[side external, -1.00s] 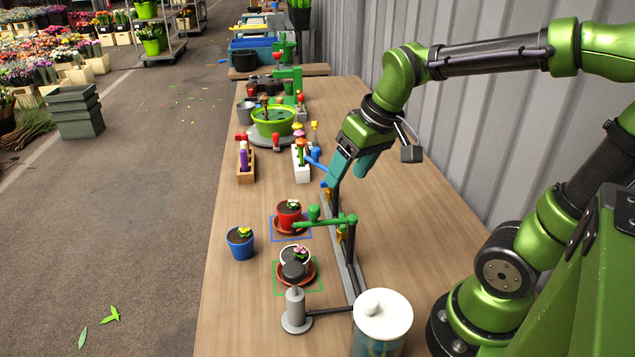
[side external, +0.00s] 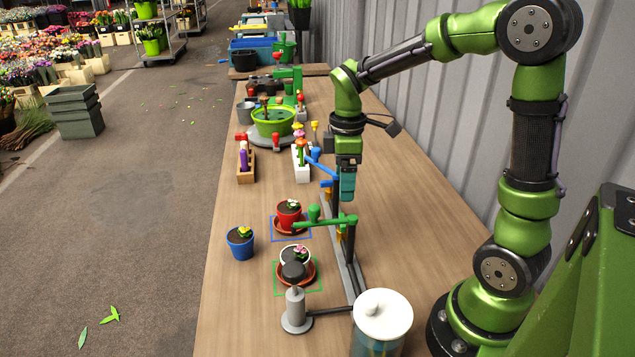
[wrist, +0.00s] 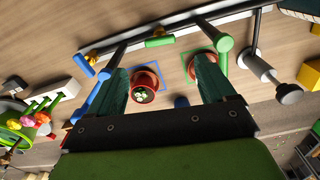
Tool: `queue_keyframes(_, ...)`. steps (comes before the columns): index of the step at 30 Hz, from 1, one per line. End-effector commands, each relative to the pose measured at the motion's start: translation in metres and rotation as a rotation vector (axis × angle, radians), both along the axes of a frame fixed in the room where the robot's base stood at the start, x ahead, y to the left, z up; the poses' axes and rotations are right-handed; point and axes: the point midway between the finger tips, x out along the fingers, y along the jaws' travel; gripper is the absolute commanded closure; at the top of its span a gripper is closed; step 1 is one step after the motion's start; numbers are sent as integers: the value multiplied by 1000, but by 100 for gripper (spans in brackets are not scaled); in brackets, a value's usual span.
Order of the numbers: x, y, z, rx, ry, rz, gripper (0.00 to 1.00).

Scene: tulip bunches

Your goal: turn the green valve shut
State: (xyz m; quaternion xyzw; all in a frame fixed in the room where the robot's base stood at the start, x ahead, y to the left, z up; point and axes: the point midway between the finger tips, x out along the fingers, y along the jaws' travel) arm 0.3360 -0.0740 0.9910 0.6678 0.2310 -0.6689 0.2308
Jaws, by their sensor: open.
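The green valve (side external: 330,221) is a green arm with an upright knob, reaching from a black post over the potted plants in the side view. In the wrist view its green part (wrist: 222,58) shows at upper right, beside the right finger. My gripper (side external: 347,197) points down with teal fingers, above the grey rail and behind the green valve in the side view. In the wrist view the fingers (wrist: 163,80) are apart with nothing between them but the view of a red pot below. I see no contact with the valve.
A blue valve arm (side external: 318,163) stands farther along the grey rail (side external: 354,277). A red pot (side external: 289,215), a white pot (side external: 304,257) and a blue pot (side external: 240,243) stand left of the rail. A lidded jar (side external: 383,318) stands in front.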

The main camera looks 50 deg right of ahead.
Motion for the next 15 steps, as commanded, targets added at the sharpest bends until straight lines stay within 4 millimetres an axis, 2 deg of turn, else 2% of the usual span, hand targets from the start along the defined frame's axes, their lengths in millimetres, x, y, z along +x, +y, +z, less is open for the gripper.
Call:
queue_keyframes(3,-1,0,-28,1,5,-1,17)
queue_keyframes(9,-1,0,-68,2,4,-2,17)
queue_keyframes(15,0,0,-93,2,1,-2,17)
